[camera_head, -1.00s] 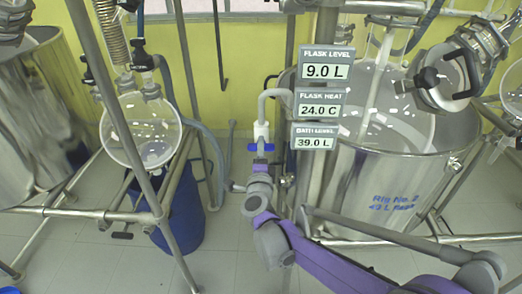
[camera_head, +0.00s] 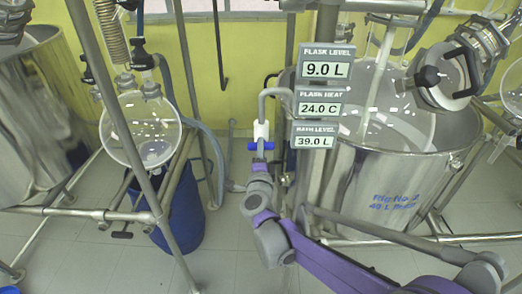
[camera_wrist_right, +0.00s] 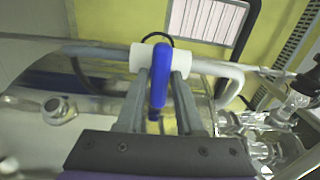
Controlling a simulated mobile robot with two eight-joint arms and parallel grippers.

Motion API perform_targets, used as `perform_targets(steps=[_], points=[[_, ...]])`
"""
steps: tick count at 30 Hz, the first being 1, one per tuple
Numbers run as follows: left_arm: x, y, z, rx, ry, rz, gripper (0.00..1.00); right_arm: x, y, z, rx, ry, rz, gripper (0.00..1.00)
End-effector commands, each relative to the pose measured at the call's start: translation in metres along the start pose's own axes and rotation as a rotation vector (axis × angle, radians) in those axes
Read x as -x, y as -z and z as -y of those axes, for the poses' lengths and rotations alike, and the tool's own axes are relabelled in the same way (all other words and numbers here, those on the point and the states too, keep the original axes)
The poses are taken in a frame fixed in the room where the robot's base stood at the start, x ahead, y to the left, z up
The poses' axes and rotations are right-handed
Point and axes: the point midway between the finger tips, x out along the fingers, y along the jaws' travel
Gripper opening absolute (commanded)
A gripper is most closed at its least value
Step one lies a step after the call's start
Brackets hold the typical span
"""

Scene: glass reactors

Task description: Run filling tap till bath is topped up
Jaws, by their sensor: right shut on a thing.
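The filling tap is a white valve body with a blue handle (camera_head: 262,146) on a grey pipe, left of the steel bath (camera_head: 400,195). The bath is marked Rig No 2. A round glass flask (camera_head: 385,115) sits in it. My right gripper (camera_head: 261,160) is at the tap. In the right wrist view its two fingers (camera_wrist_right: 162,85) are shut on the blue handle (camera_wrist_right: 159,75), in front of the white valve body (camera_wrist_right: 145,58). Displays read flask level 9.0 L, flask heat 24.0 C and bath level (camera_head: 314,136) 39.0 L. My left gripper is not in view.
Steel frame posts (camera_head: 135,130) and another round flask (camera_head: 140,128) stand at the left, above a blue drum (camera_head: 180,210). Another steel vessel (camera_head: 40,120) is at the far left. A clamped metal fitting (camera_head: 450,70) hangs over the bath's right side.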

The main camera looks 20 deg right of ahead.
Motion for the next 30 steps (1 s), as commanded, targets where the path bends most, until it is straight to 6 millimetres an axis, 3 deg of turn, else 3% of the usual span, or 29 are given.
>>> perform_targets(steps=[18, 30], points=[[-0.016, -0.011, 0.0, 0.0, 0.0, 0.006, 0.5, 0.0, 0.0, -0.001, 0.381, 0.0, 0.0, 0.0], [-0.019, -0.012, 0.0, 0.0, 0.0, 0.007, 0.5, 0.0, 0.0, 0.0, 0.469, 0.0, 0.001, 0.0]])
